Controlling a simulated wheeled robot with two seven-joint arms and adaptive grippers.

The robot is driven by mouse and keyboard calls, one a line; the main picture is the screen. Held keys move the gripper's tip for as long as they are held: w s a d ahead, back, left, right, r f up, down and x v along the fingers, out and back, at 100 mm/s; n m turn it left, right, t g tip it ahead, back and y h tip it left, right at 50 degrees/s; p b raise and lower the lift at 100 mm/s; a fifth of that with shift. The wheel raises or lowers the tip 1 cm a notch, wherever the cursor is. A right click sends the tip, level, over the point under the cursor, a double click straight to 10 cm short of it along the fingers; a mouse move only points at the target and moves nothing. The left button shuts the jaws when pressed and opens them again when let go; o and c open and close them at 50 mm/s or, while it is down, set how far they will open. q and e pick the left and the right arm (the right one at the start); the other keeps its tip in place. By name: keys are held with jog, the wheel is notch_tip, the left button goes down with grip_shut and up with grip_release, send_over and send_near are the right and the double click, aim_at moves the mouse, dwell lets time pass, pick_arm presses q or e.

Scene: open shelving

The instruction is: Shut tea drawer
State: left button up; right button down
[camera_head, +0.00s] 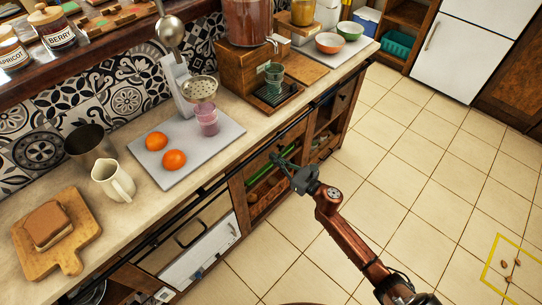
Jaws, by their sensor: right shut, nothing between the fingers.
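My right gripper (278,160) reaches in from the lower right, its dark fingers shut with nothing between them. Its fingertips are at the wooden front under the counter, by a drawer section (290,138) just below the counter edge. I cannot tell whether the fingertips touch it. Just under there, an open wooden compartment (264,190) shows green things inside. The gripper hides part of this front, and I cannot tell how far any drawer there stands out. My left gripper is not in view.
On the counter (150,205) stand a cream jug (113,180), a cutting board with a sandwich (75,252), oranges on a grey board (229,133), and a drink dispenser (247,22). Tiled floor (410,160) to the right is mostly clear; a yellow-marked square (487,264) lies lower right.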

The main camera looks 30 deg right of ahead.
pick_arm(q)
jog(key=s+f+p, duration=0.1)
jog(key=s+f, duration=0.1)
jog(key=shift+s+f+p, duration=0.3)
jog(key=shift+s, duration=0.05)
pick_arm(e)
jog(key=v, duration=1.1)
